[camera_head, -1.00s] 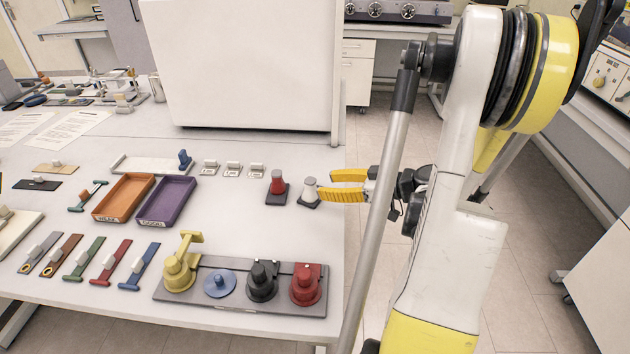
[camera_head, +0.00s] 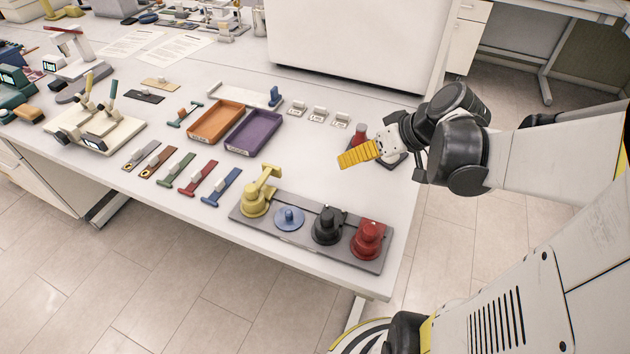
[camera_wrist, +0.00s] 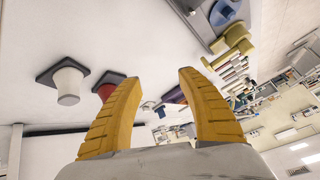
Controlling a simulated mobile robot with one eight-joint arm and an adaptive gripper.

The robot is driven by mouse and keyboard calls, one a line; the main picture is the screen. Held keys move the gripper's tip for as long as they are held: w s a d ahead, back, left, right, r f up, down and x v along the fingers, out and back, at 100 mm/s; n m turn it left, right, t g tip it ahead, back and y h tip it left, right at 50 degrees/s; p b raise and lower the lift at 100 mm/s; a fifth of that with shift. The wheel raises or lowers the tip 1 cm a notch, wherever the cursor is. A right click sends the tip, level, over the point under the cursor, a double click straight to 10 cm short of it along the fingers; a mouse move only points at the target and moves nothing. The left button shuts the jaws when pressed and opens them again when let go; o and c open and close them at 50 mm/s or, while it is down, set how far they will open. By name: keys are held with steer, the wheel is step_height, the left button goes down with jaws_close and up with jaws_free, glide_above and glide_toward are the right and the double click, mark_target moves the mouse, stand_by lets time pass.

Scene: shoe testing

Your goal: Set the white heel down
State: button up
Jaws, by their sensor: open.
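The white heel (camera_wrist: 68,86) sits on its dark square base (camera_wrist: 50,72), left of my fingers in the tilted wrist view and clear of them. In the head view my wrist hides the white heel; only a dark base edge (camera_head: 398,158) shows beside it. My gripper (camera_head: 346,158) has yellow fingers and is out over the table. In the wrist view the gripper (camera_wrist: 158,76) is open, with nothing between its fingers. The red heel (camera_head: 360,132) stands just behind my gripper in the head view; in the wrist view (camera_wrist: 103,91) the left finger partly covers it.
An orange tray (camera_head: 194,127) and a purple tray (camera_head: 231,141) lie left of my gripper. A grey rack (camera_head: 285,240) with yellow, blue, black and red pieces is in front. Three small white labelled blocks (camera_head: 317,115) stand behind. The table between is clear.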

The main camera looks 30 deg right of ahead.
steer(key=s+a+r+h, duration=0.1)
steer(key=s+a+r, duration=0.1)
steer(key=a, duration=0.4)
steer(key=s+a+r+h, duration=0.2)
steer(key=s+a, duration=0.2)
steer(key=a, duration=0.3)
steer(key=shift+s+a+m, duration=0.25)
steer(key=shift+a+m, duration=0.05)
steer(key=shift+m, duration=0.1)
